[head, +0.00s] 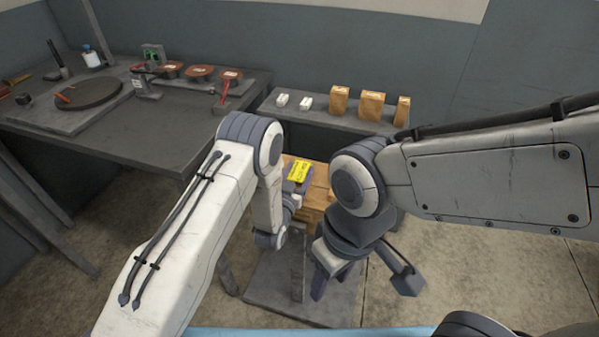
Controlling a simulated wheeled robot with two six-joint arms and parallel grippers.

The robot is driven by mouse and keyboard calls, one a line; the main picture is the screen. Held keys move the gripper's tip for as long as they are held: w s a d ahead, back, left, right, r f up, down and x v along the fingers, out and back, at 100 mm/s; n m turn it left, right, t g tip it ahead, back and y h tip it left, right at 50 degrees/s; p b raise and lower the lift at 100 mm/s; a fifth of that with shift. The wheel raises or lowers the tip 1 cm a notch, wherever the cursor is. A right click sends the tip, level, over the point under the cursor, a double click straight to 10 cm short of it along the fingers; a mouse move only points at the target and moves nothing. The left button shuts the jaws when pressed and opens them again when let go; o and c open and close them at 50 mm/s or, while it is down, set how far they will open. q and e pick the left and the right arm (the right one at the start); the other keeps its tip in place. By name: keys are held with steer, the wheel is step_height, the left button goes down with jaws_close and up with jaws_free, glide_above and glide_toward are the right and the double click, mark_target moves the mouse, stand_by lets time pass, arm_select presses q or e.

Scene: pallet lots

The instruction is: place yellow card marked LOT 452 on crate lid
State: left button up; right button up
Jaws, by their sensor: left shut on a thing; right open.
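The yellow card (300,170) with dark print shows at the middle of the head view; its print is too small to read. My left gripper (297,186) is shut on the card's near edge. The wooden crate (319,198) is behind and below the card, partly hidden by both my arms. I cannot tell whether the card touches the crate lid or is just above it. My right gripper (362,287) is open and empty, lower and to the right, nearer to me than the crate.
A dark table (165,130) at the left holds a round turntable (90,92), several reddish-brown discs and small tools. A low grey shelf (325,121) behind the crate holds brown boxes (372,104) and two small white items (306,103). Concrete floor is open at the right.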

arm_select(q)
steer(key=o, duration=1.4)
steer(key=shift+f, duration=0.15)
steer(key=shift+o, duration=0.2)
steer(key=shift+s, duration=0.1)
